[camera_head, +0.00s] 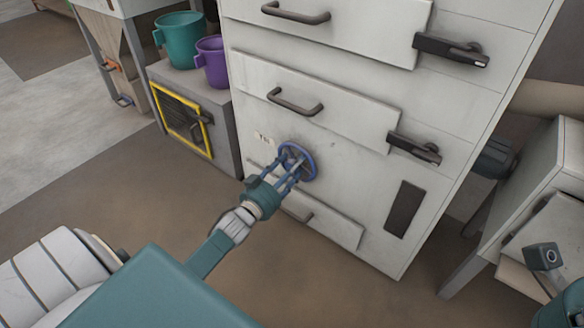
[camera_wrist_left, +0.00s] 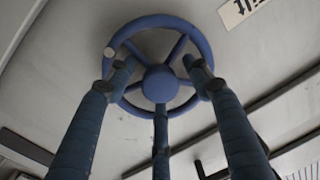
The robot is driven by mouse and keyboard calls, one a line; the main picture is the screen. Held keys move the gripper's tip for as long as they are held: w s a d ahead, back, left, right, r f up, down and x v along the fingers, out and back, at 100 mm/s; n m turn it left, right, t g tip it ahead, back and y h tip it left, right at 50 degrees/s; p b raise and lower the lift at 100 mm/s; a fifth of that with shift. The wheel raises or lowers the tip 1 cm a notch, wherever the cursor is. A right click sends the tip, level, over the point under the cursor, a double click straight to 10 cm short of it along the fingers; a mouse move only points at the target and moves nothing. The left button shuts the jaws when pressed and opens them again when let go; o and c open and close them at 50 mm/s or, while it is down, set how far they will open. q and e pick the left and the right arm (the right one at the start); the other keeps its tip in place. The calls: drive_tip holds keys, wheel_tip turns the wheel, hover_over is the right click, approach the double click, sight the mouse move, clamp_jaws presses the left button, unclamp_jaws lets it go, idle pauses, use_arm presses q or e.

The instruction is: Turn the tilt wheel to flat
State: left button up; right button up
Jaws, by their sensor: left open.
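The tilt wheel (camera_head: 310,161) is a blue spoked handwheel on the front of the white cabinet, low in the head view. It also shows in the left wrist view (camera_wrist_left: 160,84), with a round hub, several spokes and a pale spot on its rim at the upper left. My left gripper (camera_head: 292,166) is open at the wheel, its fingers spread in front of the rim and hub. In the wrist view the fingertips overlap the wheel; I cannot tell whether they touch it. A label with partly cut-off lettering (camera_wrist_left: 240,10) is beside the wheel. My right gripper is not clearly seen.
The white cabinet (camera_head: 340,130) has drawers with dark bar handles (camera_head: 295,101) and black latches (camera_head: 414,148). A green bucket (camera_head: 180,42) and a purple bucket (camera_head: 212,62) stand on a grey box with a yellow-framed grille (camera_head: 185,124). Brown floor is clear in front.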

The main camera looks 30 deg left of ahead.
use_arm(q)
clamp_jaws()
drive_tip(key=shift+r+n+p, duration=0.1)
drive_tip(key=shift+n+p, duration=0.2)
drive_tip(key=shift+p, duration=0.1)
